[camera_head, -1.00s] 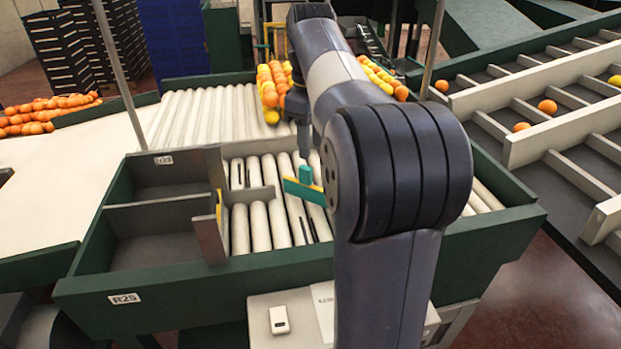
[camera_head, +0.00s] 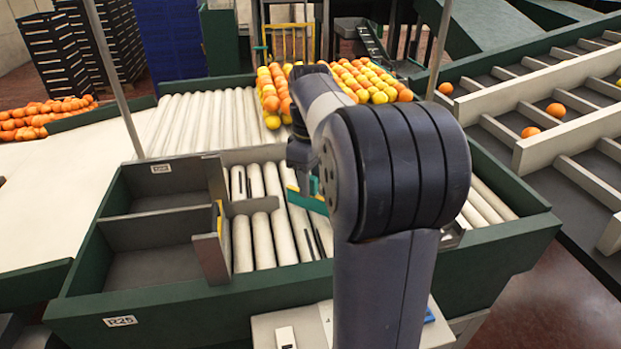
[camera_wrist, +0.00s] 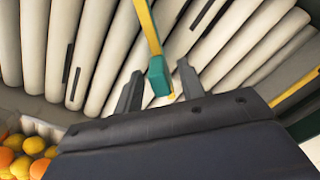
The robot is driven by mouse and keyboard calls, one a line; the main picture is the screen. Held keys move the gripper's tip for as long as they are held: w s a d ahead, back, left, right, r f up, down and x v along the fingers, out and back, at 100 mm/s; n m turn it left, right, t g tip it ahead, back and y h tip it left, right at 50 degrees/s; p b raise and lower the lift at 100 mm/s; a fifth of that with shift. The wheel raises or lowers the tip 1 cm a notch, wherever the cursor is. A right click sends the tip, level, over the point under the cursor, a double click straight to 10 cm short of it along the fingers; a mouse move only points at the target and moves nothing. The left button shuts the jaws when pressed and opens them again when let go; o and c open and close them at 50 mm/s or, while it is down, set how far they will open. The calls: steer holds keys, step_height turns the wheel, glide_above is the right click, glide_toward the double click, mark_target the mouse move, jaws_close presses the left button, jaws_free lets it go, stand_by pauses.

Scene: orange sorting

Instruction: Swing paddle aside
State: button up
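The paddle (camera_head: 306,203) is a thin teal bar with a yellow edge, lying over the white rollers in the middle of the head view. In the wrist view it shows as a yellow strip (camera_wrist: 148,27) ending in a teal block (camera_wrist: 159,76). My gripper (camera_wrist: 160,70) is open, with one dark finger on each side of the teal block. A gap shows on the left side of the block; contact on the right is unclear. In the head view my gripper (camera_head: 307,182) is just above the paddle, largely hidden by my arm.
Two grey compartments (camera_head: 150,222) and an upright grey plate (camera_head: 211,258) stand left of the rollers (camera_head: 262,238). A green rim (camera_head: 190,303) bounds the table. Oranges and yellow fruit (camera_head: 375,82) gather at the back. Sloped lanes (camera_head: 570,130) run along the right.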

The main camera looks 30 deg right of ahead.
jaws_close()
stand_by(0.5)
steer(key=shift+s+a+n, duration=0.3)
steer(key=shift+s+a, duration=0.1)
steer(key=shift+a, duration=0.2)
steer(key=s+a+n, duration=0.1)
steer(key=s+a, duration=0.1)
steer(key=s+a+n, duration=0.2)
steer(key=s+a, duration=0.1)
steer(key=shift+a+n, duration=0.15)
steer(key=shift+n, duration=0.15)
steer(key=s+a+n, duration=0.1)
steer(key=s, duration=0.1)
steer(key=s+a+n, duration=0.1)
steer(key=s, duration=0.1)
steer(key=s+a+n, duration=0.1)
steer(key=s, duration=0.1)
steer(key=shift+s+a+n, duration=0.25)
steer(key=shift+s+n, duration=0.05)
steer(key=shift+s, duration=0.1)
steer(key=shift+s+a+n, duration=0.2)
steer(key=shift+s+n, duration=0.2)
steer(key=shift+s, duration=0.25)
jaws_free()
steer(key=shift+s, duration=0.1)
